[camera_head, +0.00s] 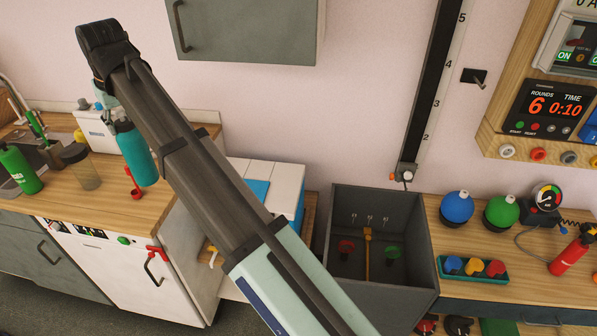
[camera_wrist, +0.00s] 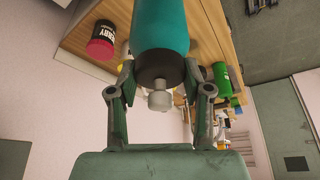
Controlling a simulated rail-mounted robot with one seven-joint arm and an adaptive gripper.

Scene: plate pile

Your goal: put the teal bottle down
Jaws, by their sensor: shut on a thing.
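The teal bottle (camera_head: 138,157) hangs slightly tilted, cap end up, at the end of my raised arm. In the head view it is in front of the right part of the wooden counter (camera_head: 105,195); I cannot tell whether its base touches the counter. My gripper (camera_wrist: 160,76) is shut on the bottle near its dark collar, one finger on each side. The wrist view shows the teal body (camera_wrist: 160,25), the dark collar and a pale cap pointing toward my palm. In the head view the fingers are partly hidden by my wrist.
A green bottle (camera_head: 19,170) and a grey see-through bottle (camera_head: 80,167) stand on the counter's left part near the sink. A red item (camera_head: 134,183) is close to the teal bottle. The counter's front strip is clear.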

